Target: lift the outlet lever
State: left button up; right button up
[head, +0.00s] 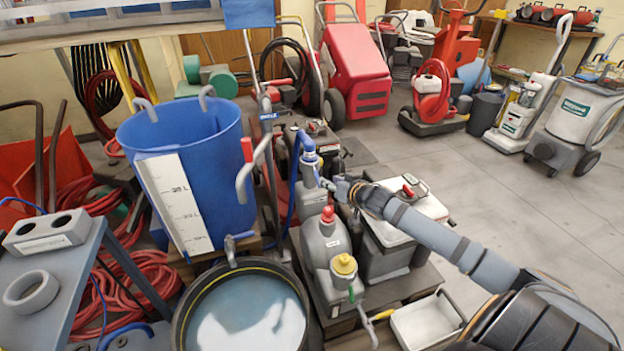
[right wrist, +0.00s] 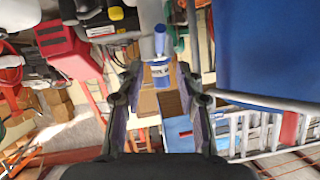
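A blue fitting (head: 308,147) tops a grey bottle-shaped unit, with a blue lever (head: 316,172) slanting down from it toward my right gripper. I take this lever to be the outlet lever. My right gripper (head: 328,185) comes in from the right, close beside the lever. In the right wrist view my right gripper (right wrist: 159,78) is open, its fingers apart. The blue lever (right wrist: 160,42) shows there just ahead of the fingertips, centred in the gap. I see no contact. My left gripper is not in view.
A blue tub (head: 215,150) and a round bucket of water (head: 245,310) stand left of the unit. Grey bottles with red (head: 327,214) and yellow (head: 344,264) caps stand just below my gripper. A white-lidded box (head: 420,215) lies beneath my right arm.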

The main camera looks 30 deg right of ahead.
aim_at(318, 176)
jog(key=b+x, duration=0.1)
jog(key=x, duration=0.1)
jog(key=b+x, duration=0.1)
jog(key=shift+w+f, duration=0.25)
jog(key=shift+f, duration=0.15)
jog(key=b+x, duration=0.2)
jog(key=x, duration=0.3)
jog(key=shift+w+d, duration=0.1)
jog(key=shift+w, duration=0.3)
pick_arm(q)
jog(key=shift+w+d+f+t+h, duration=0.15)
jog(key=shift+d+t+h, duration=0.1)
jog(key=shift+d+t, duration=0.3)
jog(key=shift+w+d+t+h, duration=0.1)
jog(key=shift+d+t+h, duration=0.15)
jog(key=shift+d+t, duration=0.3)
pick_arm(e)
jog(key=shift+w+f, duration=0.1)
jog(key=shift+w, duration=0.25)
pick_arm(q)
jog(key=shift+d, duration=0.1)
pick_arm(e)
grip_shut()
